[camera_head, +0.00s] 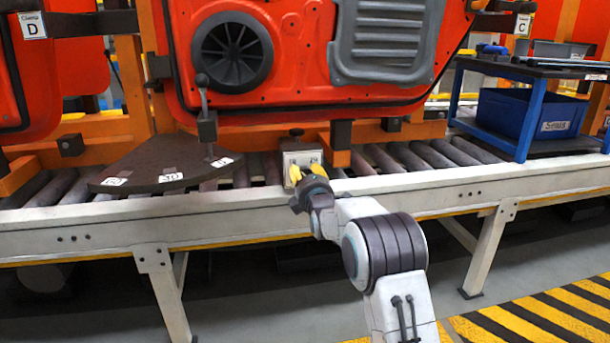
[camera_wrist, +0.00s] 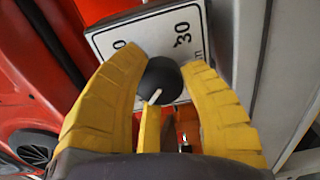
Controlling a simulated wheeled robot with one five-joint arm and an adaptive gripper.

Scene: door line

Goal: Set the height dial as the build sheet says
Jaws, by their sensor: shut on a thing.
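The dial shows in the wrist view as a dark round knob (camera_wrist: 163,76) with a white pointer line, on a white plate (camera_wrist: 120,38) marked "30" and another number ending in 0. The yellow fingers of my gripper (camera_wrist: 163,60) are shut on the knob, one on each side. The pointer slants toward the picture's lower left. In the head view the dial's pale box (camera_head: 301,155) stands at the conveyor's near edge, with my gripper (camera_head: 309,175) in front of it. Part of the plate's scale is hidden. No build sheet is recognisable.
A dark fan-shaped plate (camera_head: 150,163) with number labels and an upright lever (camera_head: 205,110) stands left of the dial. A red door panel (camera_head: 290,60) hangs just behind. A blue trolley with a "Seals" bin (camera_head: 530,112) is at right. The conveyor's front rail (camera_head: 100,215) runs across.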

